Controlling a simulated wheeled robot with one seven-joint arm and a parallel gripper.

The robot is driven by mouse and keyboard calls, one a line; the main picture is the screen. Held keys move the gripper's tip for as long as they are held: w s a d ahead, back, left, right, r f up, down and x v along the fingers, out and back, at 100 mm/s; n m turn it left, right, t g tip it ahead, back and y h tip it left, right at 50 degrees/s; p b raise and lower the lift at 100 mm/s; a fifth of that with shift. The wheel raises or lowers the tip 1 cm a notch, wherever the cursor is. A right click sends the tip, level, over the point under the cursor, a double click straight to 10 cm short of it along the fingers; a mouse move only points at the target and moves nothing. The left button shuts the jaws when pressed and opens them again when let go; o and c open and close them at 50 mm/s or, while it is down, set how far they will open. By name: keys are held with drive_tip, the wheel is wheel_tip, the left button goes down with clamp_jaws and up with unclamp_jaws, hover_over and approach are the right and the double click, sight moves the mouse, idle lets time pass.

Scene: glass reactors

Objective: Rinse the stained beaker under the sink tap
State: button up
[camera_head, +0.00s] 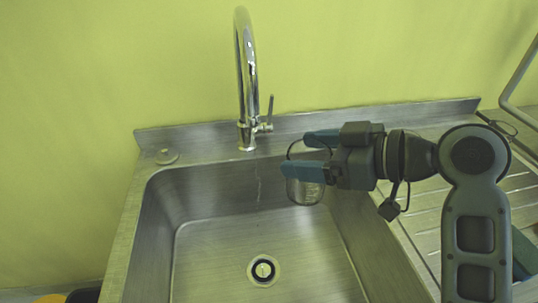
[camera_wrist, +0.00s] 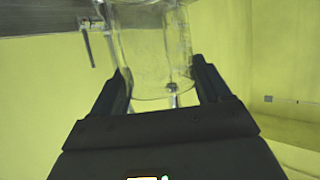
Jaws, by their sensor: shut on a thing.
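My gripper (camera_head: 308,154) is shut on a clear glass beaker (camera_head: 305,192) and holds it over the right part of the sink basin (camera_head: 210,215). The beaker's lower part shows below the blue fingers; its upper part is partly hidden by them. The wrist view shows the beaker (camera_wrist: 155,55) between the two dark fingers (camera_wrist: 160,90), with faint cloudy marks on the glass. The chrome tap (camera_head: 247,85) stands at the back of the sink, left of the beaker. I cannot make out clear running water from the tap.
A drain (camera_head: 263,270) lies in the basin floor. The basin's left side is clear.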

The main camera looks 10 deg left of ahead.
drive_tip(key=s+d+r+p, duration=0.2)
drive_tip(key=d+r+p, duration=0.1)
drive_tip(key=d+r, duration=0.1)
drive_tip(key=shift+s, duration=0.35)
drive_tip(key=shift+d, duration=0.1)
idle(1.1)
